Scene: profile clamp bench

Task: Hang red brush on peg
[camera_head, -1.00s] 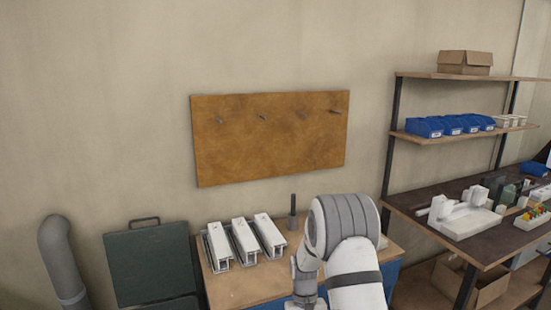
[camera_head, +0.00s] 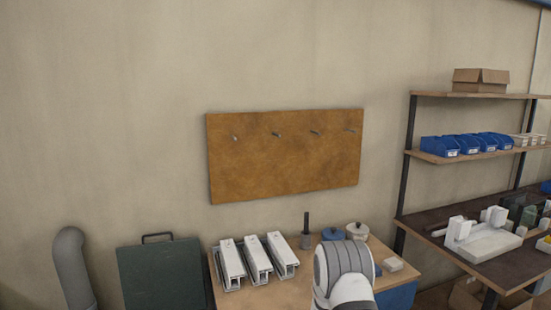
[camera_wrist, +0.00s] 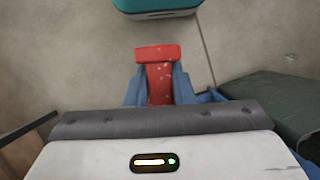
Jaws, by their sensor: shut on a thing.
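The red brush (camera_wrist: 158,84) is in the wrist view, held between the blue fingers of my gripper (camera_wrist: 160,90). Its wider red end sticks out past the fingertips. In the head view my gripper and the brush are hidden, and only part of my arm shows at the bottom. A brown board (camera_head: 285,170) hangs on the wall with several short grey pegs in a row near its top, such as the peg at the left (camera_head: 235,138) and the peg at the right (camera_head: 350,130). The pegs look bare.
Below the board a wooden bench (camera_head: 275,294) carries white profile clamps (camera_head: 257,258), a dark upright rod (camera_head: 306,230) and two lidded pots (camera_head: 357,231). A dark green case (camera_head: 160,275) stands left. Shelving (camera_head: 470,95) stands right. The wall before the board is clear.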

